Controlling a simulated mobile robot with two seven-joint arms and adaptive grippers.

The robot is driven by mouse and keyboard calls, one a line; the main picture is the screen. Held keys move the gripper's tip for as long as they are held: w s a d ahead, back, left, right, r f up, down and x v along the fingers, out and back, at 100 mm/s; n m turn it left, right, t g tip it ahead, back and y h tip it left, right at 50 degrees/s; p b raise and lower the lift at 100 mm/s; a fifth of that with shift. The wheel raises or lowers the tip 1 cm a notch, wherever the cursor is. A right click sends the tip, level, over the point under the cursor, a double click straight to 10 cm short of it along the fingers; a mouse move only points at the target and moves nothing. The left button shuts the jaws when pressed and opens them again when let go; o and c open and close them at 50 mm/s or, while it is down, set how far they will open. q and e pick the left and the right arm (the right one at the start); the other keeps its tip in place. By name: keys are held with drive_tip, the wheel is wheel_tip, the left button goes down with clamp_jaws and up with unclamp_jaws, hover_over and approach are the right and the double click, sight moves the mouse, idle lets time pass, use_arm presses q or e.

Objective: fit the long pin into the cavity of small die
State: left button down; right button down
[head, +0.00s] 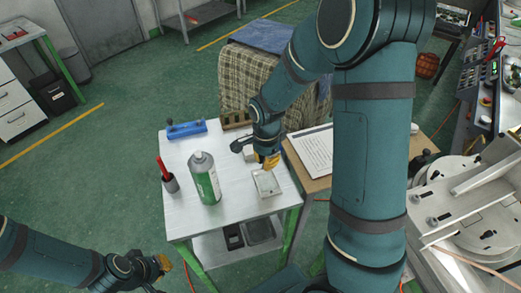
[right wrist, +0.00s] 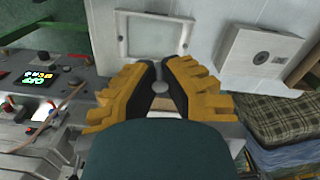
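The small die's pale half with a framed recess (head: 266,184) lies flat near the right edge of the white table, and also shows in the right wrist view (right wrist: 125,47). A second pale block with a round dark hole (right wrist: 262,54) lies beside it in the right wrist view. My right gripper (head: 268,161) is just above the die's far edge. In the right wrist view its yellow fingers (right wrist: 160,75) close on a small round grey end, seemingly the long pin (right wrist: 160,88) seen end-on; its length is hidden. My left gripper (head: 163,266) is low, off the table's front left; its opening is unclear.
A green-and-white spray can (head: 204,178), a dark cup with a red-handled tool (head: 170,182) and a blue holder (head: 187,128) stand on the white table (head: 235,210). A printed sheet (head: 315,150) lies on the wooden table at right. The table's front middle is clear.

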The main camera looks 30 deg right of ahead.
sight(266, 182)
drive_tip(key=shift+s, duration=0.15)
drive_tip(key=shift+r, duration=0.1)
drive_tip(key=shift+f+b, duration=1.9)
drive_tip(key=shift+f, duration=1.05)
drive_tip(key=shift+f+b, duration=0.45)
drive_tip(key=shift+f, duration=0.5)
drive_tip(key=c, duration=1.1)
unclamp_jaws()
drive_tip(key=shift+o, duration=0.2)
